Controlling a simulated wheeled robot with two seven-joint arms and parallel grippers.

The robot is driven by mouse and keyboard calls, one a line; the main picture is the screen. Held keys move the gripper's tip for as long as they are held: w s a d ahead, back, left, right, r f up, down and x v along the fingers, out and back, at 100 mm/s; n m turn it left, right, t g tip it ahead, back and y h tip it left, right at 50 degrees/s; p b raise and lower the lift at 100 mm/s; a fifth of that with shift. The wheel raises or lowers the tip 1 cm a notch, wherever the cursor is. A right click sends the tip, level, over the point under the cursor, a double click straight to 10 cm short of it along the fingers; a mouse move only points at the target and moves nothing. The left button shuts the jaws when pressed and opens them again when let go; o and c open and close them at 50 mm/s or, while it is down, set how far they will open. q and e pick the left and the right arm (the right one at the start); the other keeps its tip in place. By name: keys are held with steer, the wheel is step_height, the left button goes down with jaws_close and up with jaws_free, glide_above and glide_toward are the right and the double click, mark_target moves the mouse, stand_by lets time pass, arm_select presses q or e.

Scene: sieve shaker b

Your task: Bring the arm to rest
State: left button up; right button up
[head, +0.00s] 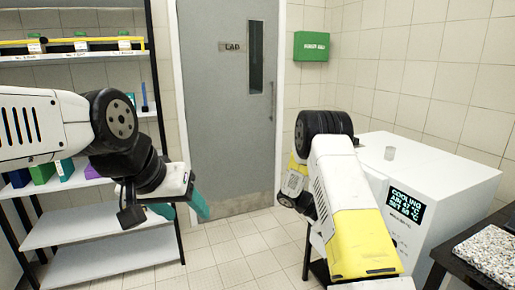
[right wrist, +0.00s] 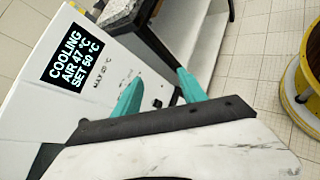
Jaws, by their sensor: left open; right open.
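My left arm comes in from the left in the head view. Its gripper (head: 185,207) has teal fingers pointing down toward the right, in front of the grey door, with nothing seen between them. My right arm reaches forward in the head view, and its gripper is hidden there behind the arm. In the right wrist view my right gripper (right wrist: 160,90) shows two teal fingers spread apart and empty. They are in front of the white box-shaped machine (head: 430,185), whose display reads COOLING, AIR 47 °C, SET 50 °C.
A dark table with a speckled slab (head: 490,252) is at the lower right. A shelf rack (head: 100,252) with coloured boxes stands at the left. A grey door (head: 215,120) is at the back. The tiled floor between is clear.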

steer(key=s+a+r+m+t+y, duration=0.4)
steer(key=s+a+r+y, duration=0.3)
steer(key=s+r, duration=0.4)
steer(key=s+a+r+m+t+y, duration=0.4)
steer(key=s+a+r, duration=0.6)
steer(key=r, duration=0.5)
steer(key=s+t+y, duration=0.2)
steer(key=shift+s+r+y, duration=0.3)
steer(key=shift+r+y, duration=0.1)
